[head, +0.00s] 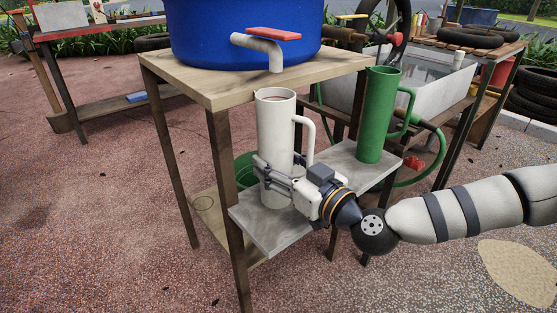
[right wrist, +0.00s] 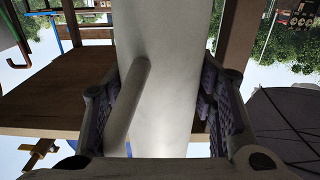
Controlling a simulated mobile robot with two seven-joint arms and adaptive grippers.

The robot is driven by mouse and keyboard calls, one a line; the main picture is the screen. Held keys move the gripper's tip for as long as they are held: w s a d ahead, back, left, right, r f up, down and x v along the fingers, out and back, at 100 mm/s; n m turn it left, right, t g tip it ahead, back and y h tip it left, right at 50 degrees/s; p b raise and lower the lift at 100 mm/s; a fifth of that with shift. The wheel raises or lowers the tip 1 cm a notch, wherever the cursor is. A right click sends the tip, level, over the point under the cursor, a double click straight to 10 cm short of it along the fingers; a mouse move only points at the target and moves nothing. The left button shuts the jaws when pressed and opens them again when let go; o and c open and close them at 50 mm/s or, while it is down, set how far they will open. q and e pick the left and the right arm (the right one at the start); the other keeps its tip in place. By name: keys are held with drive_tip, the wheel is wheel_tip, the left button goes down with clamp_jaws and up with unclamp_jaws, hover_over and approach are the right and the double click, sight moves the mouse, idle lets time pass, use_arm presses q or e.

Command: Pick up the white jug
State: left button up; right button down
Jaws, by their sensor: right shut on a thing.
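The white jug (head: 276,135) stands upright on a grey shelf (head: 262,231), below the tap (head: 262,48) of a blue barrel. Its handle is on its right side, and something reddish shows inside its mouth. My right gripper (head: 268,180) comes in from the right and is shut on the lower body of the jug. In the right wrist view the jug (right wrist: 176,85) fills the middle, with the gripper's fingers (right wrist: 165,110) on both sides of it and the handle towards the left finger. My left gripper is not in view.
A green jug (head: 378,115) stands on the shelf to the right of the white one. The blue barrel (head: 220,35) is on a wooden stand (head: 215,85) above. A green bucket (head: 245,168) is behind the white jug. A grey basin (head: 430,82) stands at the back right.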

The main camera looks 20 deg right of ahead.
drive_tip(key=shift+r+p, duration=0.3)
drive_tip(key=shift+r, duration=0.6)
drive_tip(key=p+v, duration=0.2)
drive_tip(key=v, duration=1.6)
drive_tip(key=shift+a, duration=0.1)
